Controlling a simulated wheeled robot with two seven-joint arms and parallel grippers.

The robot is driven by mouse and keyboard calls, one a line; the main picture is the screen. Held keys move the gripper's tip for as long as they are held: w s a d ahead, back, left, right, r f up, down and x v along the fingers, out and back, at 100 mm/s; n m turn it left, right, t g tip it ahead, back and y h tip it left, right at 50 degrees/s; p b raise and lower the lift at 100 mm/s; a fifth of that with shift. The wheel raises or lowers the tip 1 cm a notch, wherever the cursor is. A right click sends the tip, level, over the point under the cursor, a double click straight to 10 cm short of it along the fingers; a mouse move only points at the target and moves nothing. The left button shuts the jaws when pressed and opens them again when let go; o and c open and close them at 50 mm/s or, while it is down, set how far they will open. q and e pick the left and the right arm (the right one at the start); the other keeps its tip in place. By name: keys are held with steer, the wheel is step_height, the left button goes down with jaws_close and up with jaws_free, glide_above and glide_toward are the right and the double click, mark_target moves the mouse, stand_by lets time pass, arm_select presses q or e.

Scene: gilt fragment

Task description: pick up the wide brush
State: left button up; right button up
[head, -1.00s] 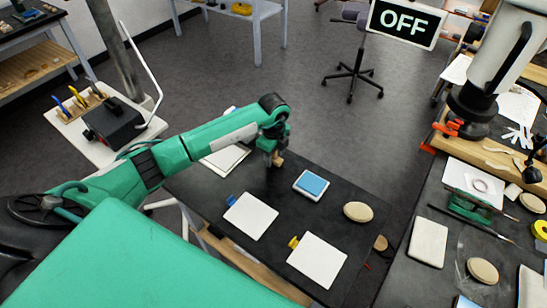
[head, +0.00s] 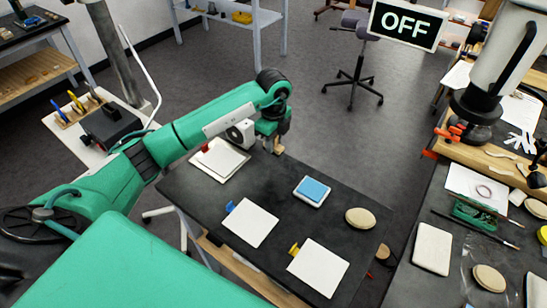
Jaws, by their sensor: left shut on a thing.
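My left gripper (head: 273,138) is at the far edge of the dark table (head: 290,190), pointing down. It is shut on a small tan, wood-coloured piece (head: 278,149) that shows just below the fingers. I take this piece for part of the wide brush; the rest is hidden by the gripper and arm, and its bristles cannot be made out.
On the dark table are a blue pad in a white tray (head: 325,198), a beige oval (head: 360,218), white squares with a blue tab (head: 250,223) and yellow tab (head: 319,268), and a white pad (head: 220,160). A cluttered bench (head: 400,280) stands at right.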

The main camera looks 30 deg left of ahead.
arm_select(q)
step_height(320, 180, up, 10)
steer(key=shift+b, duration=0.8)
steer(key=shift+r, duration=0.8)
steer(key=o, duration=0.4)
steer(key=c, duration=0.3)
